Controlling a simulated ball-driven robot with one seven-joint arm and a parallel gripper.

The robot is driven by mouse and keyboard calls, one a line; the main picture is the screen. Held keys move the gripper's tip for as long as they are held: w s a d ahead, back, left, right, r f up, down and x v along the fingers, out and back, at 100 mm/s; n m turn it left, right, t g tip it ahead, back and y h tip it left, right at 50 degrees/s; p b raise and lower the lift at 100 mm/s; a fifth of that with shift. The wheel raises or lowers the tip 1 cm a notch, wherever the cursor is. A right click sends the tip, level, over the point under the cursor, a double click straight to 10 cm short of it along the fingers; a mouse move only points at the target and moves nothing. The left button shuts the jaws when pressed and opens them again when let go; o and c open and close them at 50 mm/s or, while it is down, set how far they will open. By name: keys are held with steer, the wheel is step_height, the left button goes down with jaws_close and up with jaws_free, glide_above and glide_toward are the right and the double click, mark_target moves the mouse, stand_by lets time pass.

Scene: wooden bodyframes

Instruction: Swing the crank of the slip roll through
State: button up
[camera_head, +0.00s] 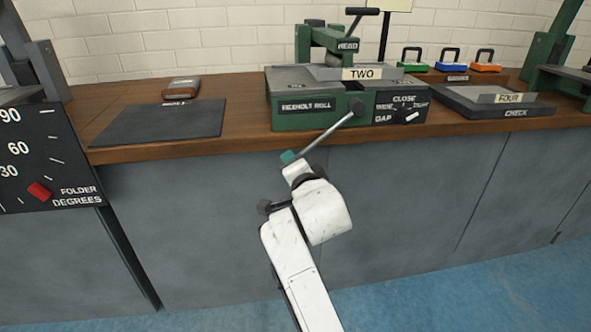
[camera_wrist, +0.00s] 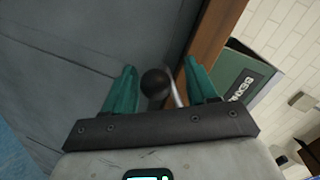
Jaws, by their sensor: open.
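The slip roll (camera_head: 300,117) is a green machine on the bench, with a sign reading TWO on it. Its crank (camera_head: 328,132) is a grey rod that slopes from a dark hub (camera_head: 356,106) down and left, past the bench's front edge. The crank's black ball knob (camera_wrist: 155,83) shows in the wrist view between the teal fingers of my gripper (camera_wrist: 160,76). The fingers are open, one on each side, and I cannot tell if either touches the knob. In the head view my gripper (camera_head: 289,157) is at the crank's lower end and hides the knob.
A gap dial (camera_head: 404,115) is on the slip roll's front, right of the hub. A dark mat (camera_head: 160,120) lies to the left, and a grey plate marked CHECK (camera_head: 500,104) to the right. A folder dial (camera_head: 40,160) stands far left. The floor (camera_head: 450,290) in front is clear.

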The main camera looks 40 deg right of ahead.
steer(key=p+v, duration=0.2)
steer(key=v, duration=0.8)
steer(key=shift+s, duration=0.35)
steer(key=shift+a, duration=0.15)
steer(key=s+a+f+n+g+y, duration=0.1)
steer(key=s+f+n+g+y, duration=0.15)
steer(key=s+f+n, duration=0.55)
steer(key=s+f+n+g+y, duration=0.15)
steer(key=s+f+g, duration=0.25)
steer(key=f, duration=0.8)
steer(key=s+a+f+n+g+y, duration=0.25)
steer(key=s+f+n, duration=0.2)
steer(key=s, duration=0.25)
steer(key=s+a+f+n+g+y, duration=0.1)
steer(key=s+a+f+n+g, duration=0.3)
steer(key=s, duration=0.3)
step_height(320, 180, up, 27)
steer(key=d+p, duration=0.1)
steer(key=p, duration=2.7)
steer(key=shift+s+t, duration=0.3)
steer(key=shift+t, duration=0.1)
